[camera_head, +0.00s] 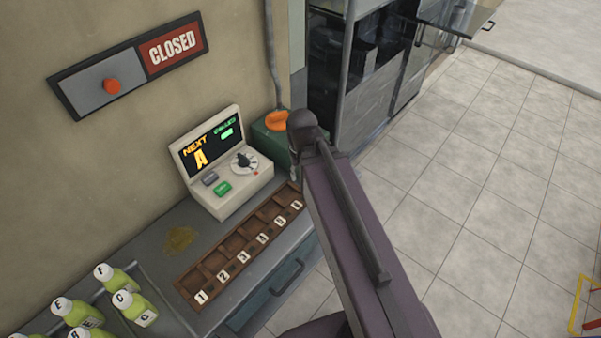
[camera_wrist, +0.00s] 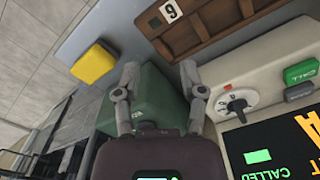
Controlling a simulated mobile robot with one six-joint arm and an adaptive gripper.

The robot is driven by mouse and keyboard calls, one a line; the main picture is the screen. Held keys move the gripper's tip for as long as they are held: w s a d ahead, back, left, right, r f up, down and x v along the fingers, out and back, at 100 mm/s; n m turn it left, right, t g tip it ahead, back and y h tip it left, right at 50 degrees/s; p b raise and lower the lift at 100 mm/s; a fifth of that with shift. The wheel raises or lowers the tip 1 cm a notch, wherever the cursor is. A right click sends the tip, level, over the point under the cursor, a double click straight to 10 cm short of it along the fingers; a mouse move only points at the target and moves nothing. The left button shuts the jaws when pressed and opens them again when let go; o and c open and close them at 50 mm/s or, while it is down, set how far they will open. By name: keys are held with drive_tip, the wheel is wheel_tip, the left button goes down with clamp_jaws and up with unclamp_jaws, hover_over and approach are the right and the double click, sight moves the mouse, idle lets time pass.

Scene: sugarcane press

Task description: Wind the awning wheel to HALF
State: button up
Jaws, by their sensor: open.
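No awning wheel that I can make out shows in either view, and no HALF mark can be read. My gripper (camera_wrist: 160,73) is open, with two grey fingers spread apart and nothing between them. It is over a green box (camera_wrist: 155,100), which also shows in the head view (camera_head: 268,137), partly behind my arm. Beside it a cream console (camera_head: 232,165) has a lit screen and a white dial with a dark knob (camera_head: 243,160). The dial also shows in the wrist view (camera_wrist: 237,104), right of my gripper. My arm hides most of the gripper in the head view.
A brown slotted tray (camera_head: 215,263) with numbered slots lies along the counter's front edge. Several green-yellow bottles (camera_head: 118,280) stand at lower left. A CLOSED sign (camera_head: 130,65) is on the wall. A yellow block (camera_wrist: 95,63) sits left of my gripper. The tiled floor (camera_head: 470,180) is open.

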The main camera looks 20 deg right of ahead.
drive_tip(key=shift+s, duration=0.1)
idle(0.3)
wheel_tip(320, 180, up, 13)
drive_tip(key=m+p, duration=1.3)
drive_tip(key=m, duration=0.2)
hover_over(279, 113)
drive_tip(key=shift+a+f, duration=0.1)
drive_tip(key=shift+f, duration=0.05)
drive_tip(key=shift+f+b, duration=0.15)
drive_tip(key=shift+b, duration=0.15)
wheel_tip(279, 113, down, 14)
drive_tip(key=b, duration=1.3)
drive_tip(key=shift+r, duration=0.25)
clamp_jaws()
